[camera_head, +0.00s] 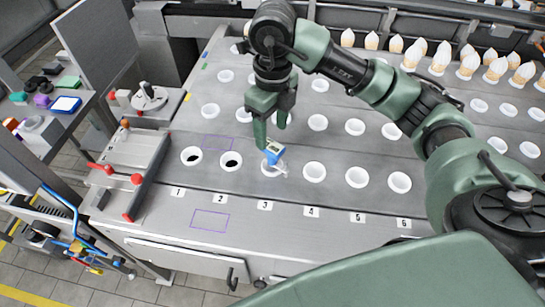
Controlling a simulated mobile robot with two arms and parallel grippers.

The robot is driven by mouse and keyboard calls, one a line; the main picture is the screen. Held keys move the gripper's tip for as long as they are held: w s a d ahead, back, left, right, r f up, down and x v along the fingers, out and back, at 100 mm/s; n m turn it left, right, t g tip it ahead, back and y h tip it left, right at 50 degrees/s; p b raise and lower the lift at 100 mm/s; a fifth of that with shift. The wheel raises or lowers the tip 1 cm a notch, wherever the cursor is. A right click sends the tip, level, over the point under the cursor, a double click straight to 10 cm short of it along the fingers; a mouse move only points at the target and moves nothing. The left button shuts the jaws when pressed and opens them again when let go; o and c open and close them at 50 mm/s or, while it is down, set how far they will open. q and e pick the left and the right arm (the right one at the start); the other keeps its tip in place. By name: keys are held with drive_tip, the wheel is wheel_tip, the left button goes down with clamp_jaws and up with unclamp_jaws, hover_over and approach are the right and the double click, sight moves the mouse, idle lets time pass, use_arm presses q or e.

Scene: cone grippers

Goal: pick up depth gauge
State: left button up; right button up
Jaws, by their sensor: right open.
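The depth gauge (273,152) is a small blue and white device with a display. It rests at the white cup-shaped holder behind label 3, and part of it lies over the holder's rim. My right gripper (272,136) points down just above and behind the gauge, with its green fingers apart. One finger comes very close to the gauge's top; I cannot tell whether they touch. Nothing shows held between the fingers. My left gripper is not in view.
Rows of white holders (314,171) fill the grey table, and several cones (497,68) stand at the back right. A red-handled fixture (130,170) stands at the left edge. Purple outlines mark bare patches, one near the front (210,220).

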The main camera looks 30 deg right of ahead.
sight(273, 145)
drive_tip(key=shift+d+f, duration=0.25)
drive_tip(key=shift+f, duration=0.05)
wheel_tip(273, 145, down, 6)
drive_tip(key=p, duration=0.3)
drive_tip(key=shift+s+a+f, duration=0.15)
drive_tip(key=shift+f, duration=0.3)
clamp_jaws()
drive_tip(key=shift+r, duration=0.1)
idle(0.7)
